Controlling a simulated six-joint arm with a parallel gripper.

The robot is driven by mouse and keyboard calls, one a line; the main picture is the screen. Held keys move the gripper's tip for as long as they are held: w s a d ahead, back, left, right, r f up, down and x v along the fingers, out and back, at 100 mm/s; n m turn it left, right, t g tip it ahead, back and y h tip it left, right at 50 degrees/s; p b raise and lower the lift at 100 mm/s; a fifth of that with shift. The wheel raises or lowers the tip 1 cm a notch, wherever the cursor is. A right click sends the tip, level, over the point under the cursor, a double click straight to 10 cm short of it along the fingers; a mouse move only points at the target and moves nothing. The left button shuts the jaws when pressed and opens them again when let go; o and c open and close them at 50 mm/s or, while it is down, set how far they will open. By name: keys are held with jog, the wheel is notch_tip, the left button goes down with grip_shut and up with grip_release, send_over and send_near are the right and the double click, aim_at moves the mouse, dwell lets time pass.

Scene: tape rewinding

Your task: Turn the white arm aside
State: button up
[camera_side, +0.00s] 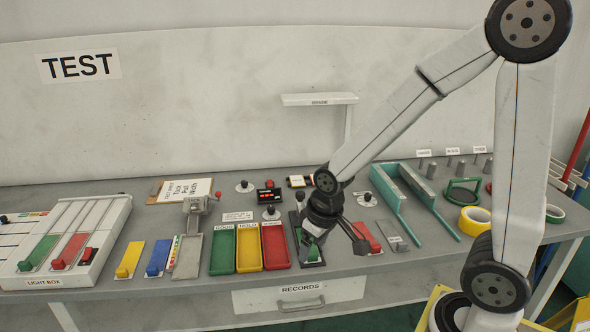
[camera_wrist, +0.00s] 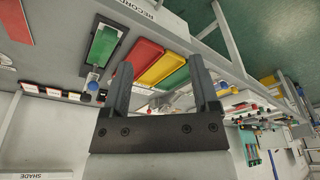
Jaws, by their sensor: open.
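A white horizontal arm (camera_side: 320,99) labelled SHADE stands out near the back wall, on a thin upright at its right end. In the wrist view, part of a white piece with the SHADE label (camera_wrist: 40,175) shows at the lower left edge. My gripper (camera_side: 338,238) is low over the front of the bench, well in front of and below the white arm, and is apart from it. In the wrist view my gripper (camera_wrist: 160,62) has its two dark fingers spread, with nothing between them.
Green, yellow and red trays (camera_side: 248,250) lie left of my gripper. A dark tray with a green inside (camera_side: 307,250) is partly hidden by it. A green two-rail frame (camera_side: 410,200) and yellow tape roll (camera_side: 474,220) are to the right. Air around the white arm looks free.

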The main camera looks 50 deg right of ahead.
jog(key=w+d+r+m, duration=0.1)
jog(key=w+d, duration=0.4)
jog(key=w, duration=0.3)
jog(key=m+g, duration=0.2)
jog(key=m, duration=0.2)
send_over(301, 193)
jog(key=shift+f, duration=0.75)
jog(key=shift+f, duration=3.9)
grip_shut()
